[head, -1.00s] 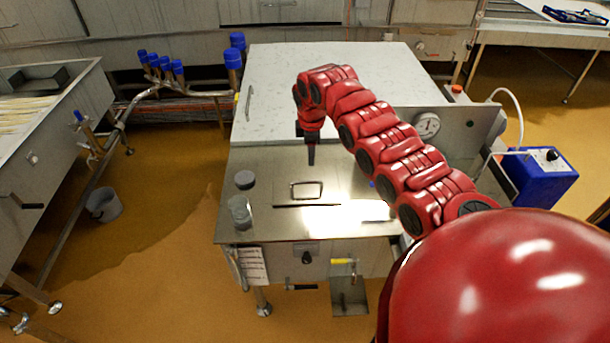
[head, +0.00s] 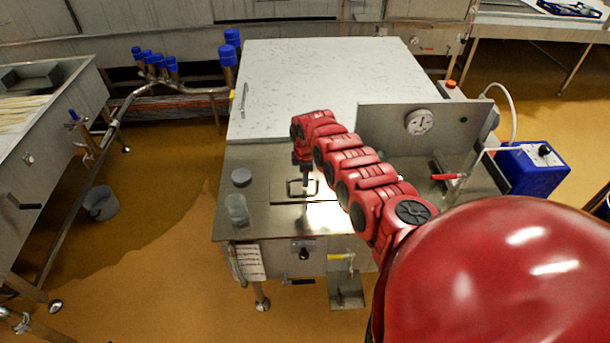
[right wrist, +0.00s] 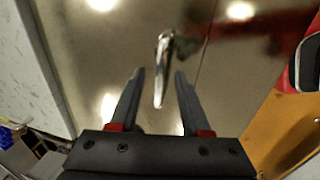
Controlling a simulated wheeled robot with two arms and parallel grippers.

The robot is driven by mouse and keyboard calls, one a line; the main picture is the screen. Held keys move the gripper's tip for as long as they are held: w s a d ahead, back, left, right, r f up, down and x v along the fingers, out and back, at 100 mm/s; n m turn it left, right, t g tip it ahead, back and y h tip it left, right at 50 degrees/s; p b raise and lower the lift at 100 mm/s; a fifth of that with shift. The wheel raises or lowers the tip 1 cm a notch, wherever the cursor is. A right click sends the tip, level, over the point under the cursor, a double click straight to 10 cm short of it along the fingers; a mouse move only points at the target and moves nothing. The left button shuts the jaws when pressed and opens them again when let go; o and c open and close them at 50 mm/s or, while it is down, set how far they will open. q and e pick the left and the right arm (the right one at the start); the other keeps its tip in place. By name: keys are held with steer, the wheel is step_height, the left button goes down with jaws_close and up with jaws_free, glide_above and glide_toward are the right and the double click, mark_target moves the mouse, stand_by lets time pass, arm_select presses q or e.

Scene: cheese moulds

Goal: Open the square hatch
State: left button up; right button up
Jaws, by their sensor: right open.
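The square hatch (head: 278,194) is a flat metal panel in the steel top of the vat, and it looks shut. Its bar handle (head: 289,188) stands up from it, partly hidden by my right gripper (head: 304,190). The right gripper points down at the handle. My left gripper is not in view.
A clear jar (head: 236,210) and a dark round lid (head: 241,177) stand left of the hatch. A white speckled cover (head: 320,75) lies behind it. An upright panel with a gauge (head: 419,122) and a red-handled lever (head: 446,177) stand to the right.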

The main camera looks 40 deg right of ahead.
steer(key=shift+c, duration=0.2)
jaws_close()
stand_by(1.2)
